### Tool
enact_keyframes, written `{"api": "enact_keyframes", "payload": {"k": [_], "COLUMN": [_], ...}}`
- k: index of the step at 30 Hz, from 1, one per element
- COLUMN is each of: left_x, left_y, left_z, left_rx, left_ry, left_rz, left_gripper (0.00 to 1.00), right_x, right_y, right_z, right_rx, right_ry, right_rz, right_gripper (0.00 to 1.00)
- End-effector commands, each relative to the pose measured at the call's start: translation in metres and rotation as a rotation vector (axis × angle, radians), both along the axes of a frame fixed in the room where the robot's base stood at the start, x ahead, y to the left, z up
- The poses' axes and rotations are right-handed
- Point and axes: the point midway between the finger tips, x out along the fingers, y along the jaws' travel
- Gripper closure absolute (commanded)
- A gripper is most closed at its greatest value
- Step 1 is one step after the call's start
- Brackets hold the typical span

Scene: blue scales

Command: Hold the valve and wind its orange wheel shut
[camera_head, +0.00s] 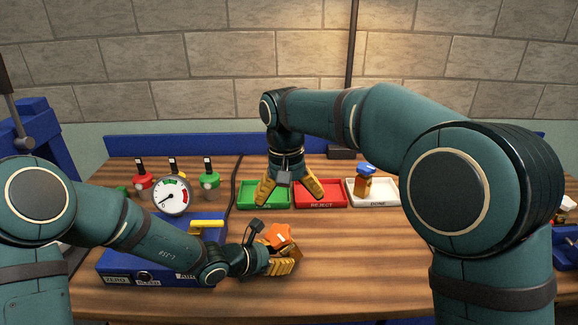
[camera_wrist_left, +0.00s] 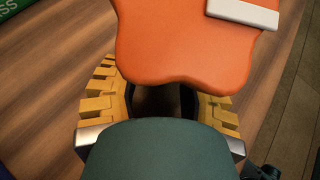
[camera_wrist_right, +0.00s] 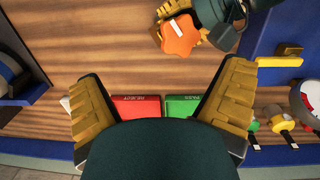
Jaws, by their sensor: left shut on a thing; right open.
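The valve's orange wheel (camera_head: 279,236) sits low over the front middle of the table, with a white mark on its top. My left gripper (camera_head: 280,266) is shut on the valve just under the wheel. The wheel fills the top of the left wrist view (camera_wrist_left: 190,45) and hides most of the valve body. My right gripper (camera_head: 290,185) is open and empty, pointing down in front of the green and red trays, above and behind the valve. In the right wrist view the wheel (camera_wrist_right: 180,36) shows beyond the spread fingers.
A green tray (camera_head: 250,207), a red REJECT tray (camera_head: 335,206) and a white tray (camera_head: 385,204) stand in a row. A blue-topped valve (camera_head: 365,180) stands in the white one. A blue box (camera_head: 120,262) with a gauge (camera_head: 171,196) is left. The table front right is clear.

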Motion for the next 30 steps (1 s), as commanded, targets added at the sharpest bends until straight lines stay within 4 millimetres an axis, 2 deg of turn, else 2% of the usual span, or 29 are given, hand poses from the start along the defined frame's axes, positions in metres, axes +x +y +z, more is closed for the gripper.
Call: {"api": "enact_keyframes", "payload": {"k": [30], "left_x": [0.001], "left_y": [0.000], "left_z": [0.001], "left_rx": [-0.001], "left_ry": [-0.003], "left_rz": [-0.001], "left_gripper": [0.73], "right_x": [0.000], "right_y": [0.000], "right_z": [0.065], "right_rx": [-0.001], "right_ry": [-0.001], "right_rz": [-0.001], "right_gripper": [0.05]}}
